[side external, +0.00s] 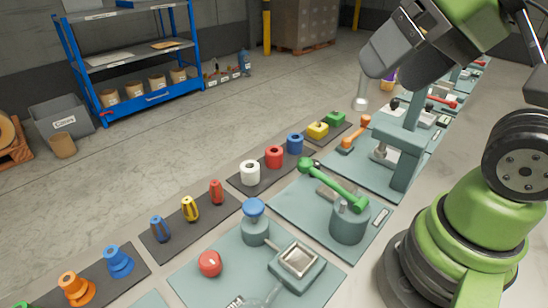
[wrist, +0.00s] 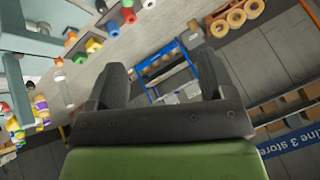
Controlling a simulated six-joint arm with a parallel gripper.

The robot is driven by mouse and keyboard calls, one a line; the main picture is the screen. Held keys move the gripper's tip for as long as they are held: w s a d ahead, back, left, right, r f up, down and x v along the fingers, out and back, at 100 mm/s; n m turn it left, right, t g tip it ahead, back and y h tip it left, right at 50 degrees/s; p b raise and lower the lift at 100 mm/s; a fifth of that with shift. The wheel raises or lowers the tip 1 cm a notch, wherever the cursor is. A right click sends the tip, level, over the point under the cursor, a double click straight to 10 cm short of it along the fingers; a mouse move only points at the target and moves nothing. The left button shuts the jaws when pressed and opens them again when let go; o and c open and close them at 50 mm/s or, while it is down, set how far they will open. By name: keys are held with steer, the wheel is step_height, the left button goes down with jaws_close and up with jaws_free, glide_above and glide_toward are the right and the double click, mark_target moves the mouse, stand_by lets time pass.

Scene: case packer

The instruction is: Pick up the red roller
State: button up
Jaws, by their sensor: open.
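Two red pieces could be the red roller, and I cannot tell which is meant. One is a squat red cylinder with a hole in its top (side external: 274,157), upright between a white and a blue one on a dark mat. The other is a slimmer, ribbed red piece (side external: 216,191), upright at the end of a nearer mat beside a yellow and a blue one. In the wrist view, my gripper (wrist: 163,82) is open, with nothing between its fingers. It is raised well away from both pieces. Small red pieces show at the upper left there, too small to identify.
A green-handled press (side external: 347,222), a blue-topped post (side external: 255,222) and a square metal-topped fixture (side external: 297,260) stand on teal plates near the mats. A red ball-shaped knob (side external: 209,263) is nearby. A blue shelf (side external: 135,60) stands behind open floor.

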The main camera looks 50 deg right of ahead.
steer(key=shift+w, duration=0.1)
steer(key=m+g+h, duration=0.2)
steer(key=g+h, duration=0.1)
steer(key=h, duration=0.1)
glide_above(274, 153)
steer(key=s+a, duration=0.1)
steer(key=s, duration=0.4)
step_height(274, 153, down, 13)
steer(key=x, duration=0.4)
steer(key=a+x, duration=0.1)
steer(key=x, duration=0.3)
steer(key=a+x, duration=0.1)
steer(key=x, duration=0.3)
steer(key=shift+s+f, duration=0.2)
steer(key=shift+f, duration=0.1)
steer(key=shift+d+x, duration=0.2)
steer(key=shift+x, duration=1.25)
steer(key=shift+d+x, duration=0.25)
steer(key=shift+x, duration=1.2)
steer(key=shift+r, duration=0.15)
steer(key=c, duration=1)
